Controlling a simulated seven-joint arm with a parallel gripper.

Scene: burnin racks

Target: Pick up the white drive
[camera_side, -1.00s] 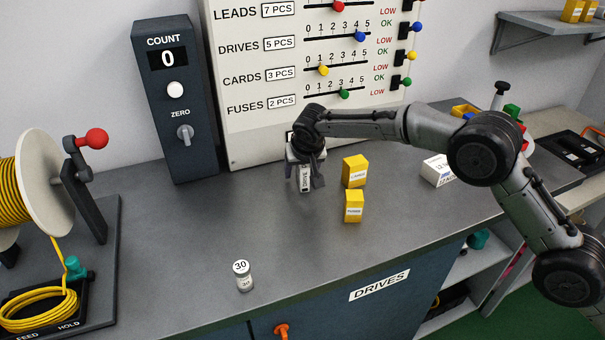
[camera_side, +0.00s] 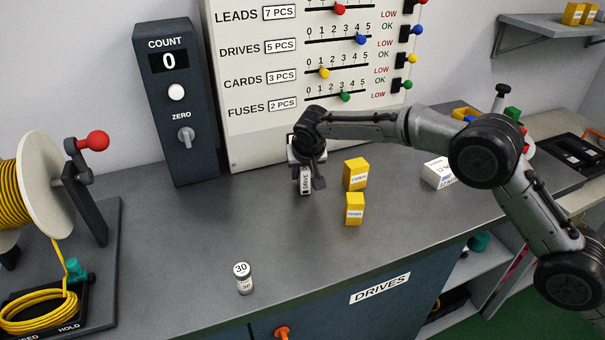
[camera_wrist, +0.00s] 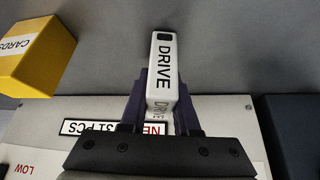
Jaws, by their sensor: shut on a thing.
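The white drive (camera_side: 306,181) is a slim upright box with "DRIVE" printed on it, on the grey bench in front of the board in the side view. My gripper (camera_side: 306,172) is over it from above, with its fingers on either side. In the wrist view the white drive (camera_wrist: 163,65) stands between the two dark fingers (camera_wrist: 160,105), which are shut on it. Whether its bottom touches the bench is hard to tell.
Two yellow boxes, one labelled CARDS (camera_side: 355,174) and one in front (camera_side: 355,209), stand just right of the drive. A small "30" cylinder (camera_side: 243,278) stands near the front edge. The counter box (camera_side: 178,110) and board (camera_side: 250,150) stand behind.

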